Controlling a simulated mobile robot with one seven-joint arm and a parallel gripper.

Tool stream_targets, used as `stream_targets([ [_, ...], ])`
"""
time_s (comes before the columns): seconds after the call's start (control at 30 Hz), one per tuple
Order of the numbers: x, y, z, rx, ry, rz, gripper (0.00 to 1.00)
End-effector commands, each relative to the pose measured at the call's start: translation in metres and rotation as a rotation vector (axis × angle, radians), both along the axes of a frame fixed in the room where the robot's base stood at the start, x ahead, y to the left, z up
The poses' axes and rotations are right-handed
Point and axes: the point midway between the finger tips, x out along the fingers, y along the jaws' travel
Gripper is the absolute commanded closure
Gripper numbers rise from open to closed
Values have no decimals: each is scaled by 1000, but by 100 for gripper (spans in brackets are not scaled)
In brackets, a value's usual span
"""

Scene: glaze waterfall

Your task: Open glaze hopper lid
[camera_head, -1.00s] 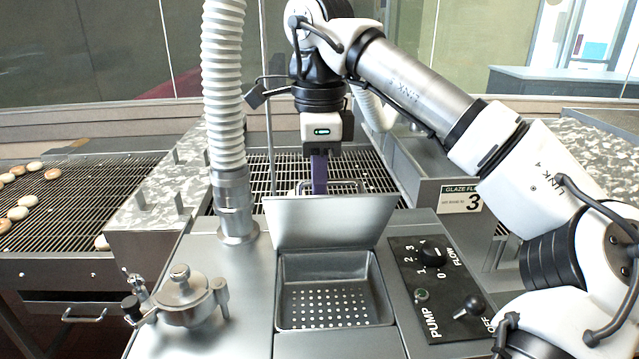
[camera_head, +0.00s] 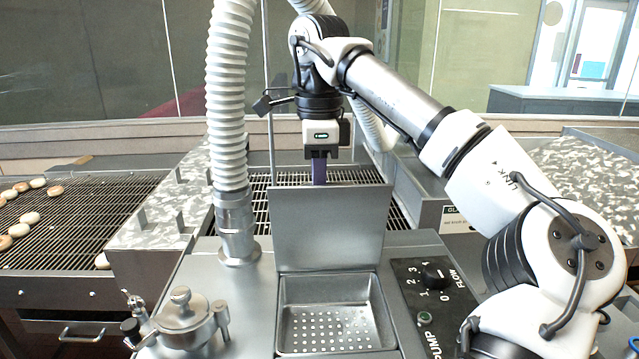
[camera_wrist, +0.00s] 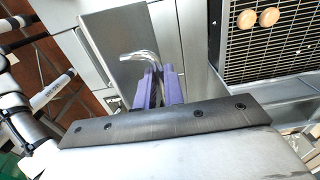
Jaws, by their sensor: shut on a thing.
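The glaze hopper lid (camera_head: 328,229) stands raised, nearly upright, at the back edge of the hopper opening. The hopper basin (camera_head: 335,322) below it is uncovered and shows a perforated floor. My gripper (camera_head: 319,180) is behind the lid's top edge, pointing down, and its fingertips are hidden by the lid in the head view. In the wrist view the purple fingers (camera_wrist: 157,86) are closed around part of a bent metal handle (camera_wrist: 138,58) on the lid (camera_wrist: 133,40).
A control panel (camera_head: 432,290) with a flow knob is right of the basin. A ribbed hose (camera_head: 229,100) and a round clamped cap (camera_head: 183,310) stand at left. Conveyor grating with donuts (camera_head: 30,217) lies far left.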

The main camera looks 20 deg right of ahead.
Motion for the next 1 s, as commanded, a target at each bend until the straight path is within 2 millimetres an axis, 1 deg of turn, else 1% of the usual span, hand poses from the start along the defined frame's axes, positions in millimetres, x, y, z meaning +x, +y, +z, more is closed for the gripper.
stream_targets([
  [0.17,4,-1,0,0,-2,0,100],
  [0.5,26,-7,-5,1,-1,1,100],
  [0.73,32,-9,-8,2,0,0,100],
  [1.0,50,-14,-16,2,1,1,100],
])
